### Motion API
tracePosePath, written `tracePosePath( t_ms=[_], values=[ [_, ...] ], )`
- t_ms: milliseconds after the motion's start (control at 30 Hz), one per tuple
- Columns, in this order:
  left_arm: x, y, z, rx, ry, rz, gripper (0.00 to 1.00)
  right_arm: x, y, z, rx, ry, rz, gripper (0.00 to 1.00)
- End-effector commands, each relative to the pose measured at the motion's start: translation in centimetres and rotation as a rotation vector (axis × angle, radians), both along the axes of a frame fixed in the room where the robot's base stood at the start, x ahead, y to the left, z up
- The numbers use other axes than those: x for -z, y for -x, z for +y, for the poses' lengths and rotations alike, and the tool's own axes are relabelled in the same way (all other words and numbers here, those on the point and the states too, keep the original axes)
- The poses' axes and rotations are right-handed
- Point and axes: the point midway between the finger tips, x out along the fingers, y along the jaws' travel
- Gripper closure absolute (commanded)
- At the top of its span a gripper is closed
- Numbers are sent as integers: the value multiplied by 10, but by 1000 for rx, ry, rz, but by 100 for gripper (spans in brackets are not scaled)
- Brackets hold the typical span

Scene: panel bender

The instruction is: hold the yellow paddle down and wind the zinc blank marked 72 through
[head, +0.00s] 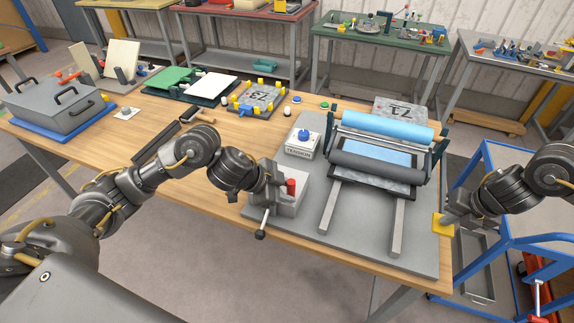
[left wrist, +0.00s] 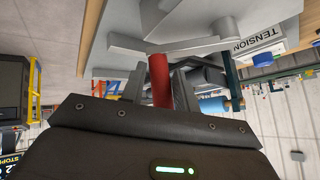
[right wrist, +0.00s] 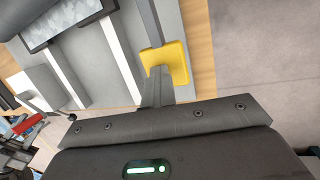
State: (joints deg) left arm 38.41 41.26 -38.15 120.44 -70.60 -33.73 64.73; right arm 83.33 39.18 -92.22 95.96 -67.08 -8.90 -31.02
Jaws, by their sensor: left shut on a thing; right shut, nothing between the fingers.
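The yellow paddle (head: 442,226) is at the right front edge of the grey machine base. My right gripper (head: 452,216) is shut and empty, its fingertips at the paddle; it looks like contact in the right wrist view (right wrist: 157,90). My left gripper (head: 284,189) is shut on the red handle (head: 291,186), which also stands between its fingers in the left wrist view (left wrist: 159,78). The zinc blank marked 72 (head: 402,108) shows behind the rollers, its number upside down. A speckled grey sheet with pale blue on it shows before the lower roller (head: 375,166); I cannot tell whether it is the same piece.
A light-blue roll (head: 381,122) spans the machine top. A TENSION box (head: 302,143) with a blue knob stands left of it. Two bars (head: 330,205) extend toward the front. A plate marked 73 (head: 262,97) lies further left. A blue cart (head: 500,180) stands at the right.

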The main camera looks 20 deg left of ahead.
Motion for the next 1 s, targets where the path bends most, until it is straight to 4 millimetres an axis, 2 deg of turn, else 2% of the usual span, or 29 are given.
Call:
tracePosePath(
  t_ms=[33, 367, 633, 1000],
  values=[
    [2, 3, 1, 5, 0, 3, 80, 5, 2, -2, 1, 6, 8, 100],
    [2, 17, 25, 3, -1, 3, 82, 5, 2, -2, 2, 7, 8, 100],
    [2, 18, 30, 1, -2, 2, 82, 5, 2, -2, 1, 6, 8, 100],
    [1, 21, 60, -3, -3, -2, 84, 5, 3, -3, 3, 8, 8, 100]
  ],
)
